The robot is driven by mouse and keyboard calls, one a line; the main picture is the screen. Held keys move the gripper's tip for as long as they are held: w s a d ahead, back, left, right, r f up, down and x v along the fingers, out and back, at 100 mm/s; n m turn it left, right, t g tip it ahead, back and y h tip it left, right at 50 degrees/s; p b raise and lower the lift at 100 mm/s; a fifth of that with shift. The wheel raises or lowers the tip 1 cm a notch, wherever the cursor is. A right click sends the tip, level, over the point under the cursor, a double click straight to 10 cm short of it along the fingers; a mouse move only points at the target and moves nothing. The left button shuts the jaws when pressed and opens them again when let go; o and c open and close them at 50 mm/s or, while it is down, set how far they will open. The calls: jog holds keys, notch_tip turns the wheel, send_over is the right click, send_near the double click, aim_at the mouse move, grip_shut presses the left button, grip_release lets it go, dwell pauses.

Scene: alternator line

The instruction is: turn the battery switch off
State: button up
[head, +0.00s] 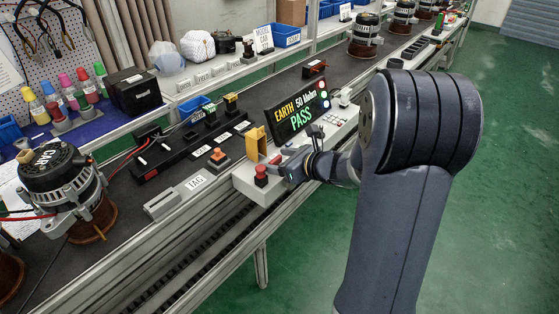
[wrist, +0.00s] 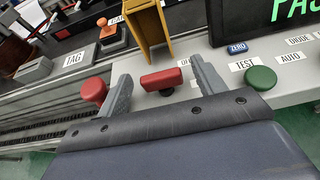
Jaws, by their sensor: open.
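In the wrist view a red bar-shaped switch handle (wrist: 161,79) on a dark stem stands on the light panel (wrist: 225,85). It lies nearly crosswise, its right end slightly higher. A partly hidden label behind it begins "OF". My gripper (wrist: 160,72) is open, with one finger to the left and one to the right of the handle and a gap on each side. In the head view my gripper (head: 288,160) is at the panel's front and hides the handle. A raised yellow cover (wrist: 150,28) stands behind the handle; it also shows in the head view (head: 256,142).
A red round button (wrist: 93,90) is close outside my left finger. A green button (wrist: 260,79) by the "TEST" label is right of my right finger. A display (head: 301,108) reading "PASS" stands behind. An alternator (head: 62,180) stands at the left.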

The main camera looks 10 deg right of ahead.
jog(key=c, duration=1)
jog(key=n+g+y+p, duration=0.3)
jog(key=shift+w+d+r+n+p, duration=0.15)
jog(key=shift+d+n+p, duration=0.15)
jog(key=shift+n, duration=0.1)
jog(key=n+g+p, duration=0.1)
jog(key=n+g+y+p, duration=0.1)
jog(key=n+g, duration=0.1)
jog(key=n+g+y+p, duration=0.1)
jog(key=g, duration=0.1)
jog(key=shift+w+n, duration=0.25)
jog(key=shift+n, duration=0.05)
jog(key=n+g, duration=0.1)
jog(key=n+g+p, duration=0.1)
jog(key=n+g, duration=0.1)
jog(key=n+g+p, duration=0.1)
jog(key=g, duration=0.1)
jog(key=shift+w, duration=0.3)
jog(key=shift+w+f+n+g+h+p, duration=0.1)
jog(key=shift+n+g+h+p, duration=0.3)
jog(key=shift+n+g, duration=0.65)
jog(key=shift+w+f+n+g+h+p, duration=0.15)
jog(key=shift+n+g+p, duration=0.3)
jog(key=shift+n+g, duration=0.55)
jog(key=shift+g, duration=0.25)
